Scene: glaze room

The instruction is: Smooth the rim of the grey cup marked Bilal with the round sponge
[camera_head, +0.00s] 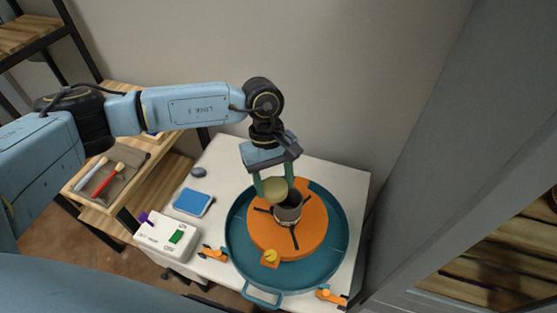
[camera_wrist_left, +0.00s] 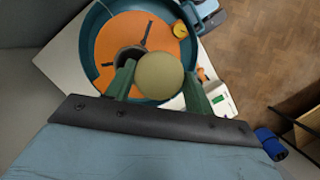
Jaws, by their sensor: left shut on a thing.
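The grey cup (camera_head: 289,208) stands upright near the middle of an orange wheel disc (camera_head: 262,233) with dark radial arms. I cannot read a name on it. My left gripper (camera_head: 274,184) is shut on the round sponge (camera_head: 275,191), a yellow-tan ball, at the cup's left rim. I cannot tell whether the sponge touches the rim. In the left wrist view the sponge (camera_wrist_left: 160,76) sits between the green fingers of my left gripper (camera_wrist_left: 162,82) and partly covers the cup (camera_wrist_left: 128,58). My right gripper is not in view.
A teal basin (camera_head: 240,262) surrounds the disc on a white table (camera_head: 335,180). A blue sponge block (camera_head: 193,202), a dark oval thing (camera_head: 198,173) and a white control box (camera_head: 168,236) stand left. A shelf with brushes (camera_head: 107,178) is further left; a grey cabinet rises at right.

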